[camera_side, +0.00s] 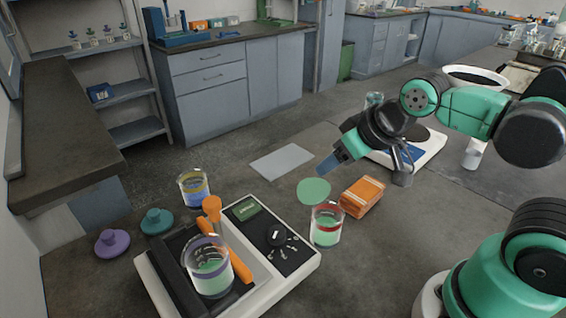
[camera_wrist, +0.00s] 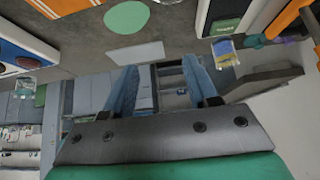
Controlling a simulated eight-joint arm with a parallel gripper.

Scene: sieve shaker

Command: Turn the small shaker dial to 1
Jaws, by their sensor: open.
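The shaker (camera_side: 307,263), a white and black box, stands on the bench in the side view. Its small black dial (camera_side: 276,236) sits on the right panel with a white mark on top; the numbers around it are too small to read. A green display (camera_side: 246,209) is behind the dial. My gripper (camera_side: 328,163) is open and empty, up behind and to the right of the dial, well apart from it. In the wrist view the two blue fingers of my gripper (camera_wrist: 160,82) are spread. The shaker's display (camera_wrist: 226,27) shows at the top there; the dial is out of that view.
A purple-banded jar (camera_side: 209,270) stands on the shaker beside an orange clamp (camera_side: 240,262). A red-banded jar (camera_side: 326,226), a green disc (camera_side: 314,191) and an orange box (camera_side: 362,197) are right of the shaker. A yellow-banded jar (camera_side: 194,189) stands behind it.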

